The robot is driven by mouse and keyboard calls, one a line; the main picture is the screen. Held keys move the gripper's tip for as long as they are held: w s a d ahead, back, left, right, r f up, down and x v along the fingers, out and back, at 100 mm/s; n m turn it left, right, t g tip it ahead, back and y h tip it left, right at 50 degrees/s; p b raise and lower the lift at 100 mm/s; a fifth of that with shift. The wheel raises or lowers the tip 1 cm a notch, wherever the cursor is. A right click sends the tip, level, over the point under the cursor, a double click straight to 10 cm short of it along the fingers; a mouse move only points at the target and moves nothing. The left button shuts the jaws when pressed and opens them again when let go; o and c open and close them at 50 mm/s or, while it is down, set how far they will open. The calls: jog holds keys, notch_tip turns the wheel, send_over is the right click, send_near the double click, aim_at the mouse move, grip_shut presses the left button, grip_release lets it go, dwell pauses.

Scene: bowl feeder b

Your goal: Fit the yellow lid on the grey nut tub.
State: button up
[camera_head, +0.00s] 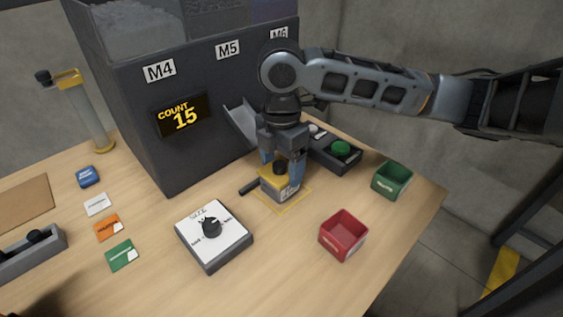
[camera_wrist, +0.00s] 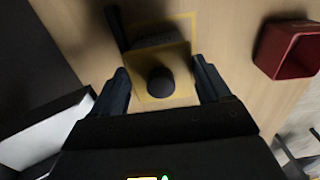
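The grey nut tub (camera_head: 287,193), with a pale label, stands inside a yellow outlined square on the table. The yellow lid (camera_head: 268,182) with its black knob is on top of the tub; whether it is fully seated I cannot tell. In the wrist view, the lid (camera_wrist: 152,63) lies between my fingers, and a grey strip of the tub (camera_wrist: 160,40) shows beyond its far edge. My gripper (camera_head: 281,170) points down over the lid. Its fingers (camera_wrist: 160,80) are spread wide, well clear of the knob, with narrow gaps beside the lid.
A dark bar (camera_head: 250,187) juts left beside the tub. A box with a green button (camera_head: 340,147) stands behind, near a chute (camera_head: 241,126). A green bin (camera_head: 392,180) and red bin (camera_head: 343,235) are right; a dial box (camera_head: 213,236) is in front left.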

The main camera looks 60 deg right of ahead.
aim_at(283, 163)
jog(key=shift+o, duration=0.5)
jog(key=shift+r, duration=0.15)
notch_tip(283, 163, up, 12)
jog(key=p, duration=0.1)
jog(key=shift+s, duration=0.15)
dwell(0.5)
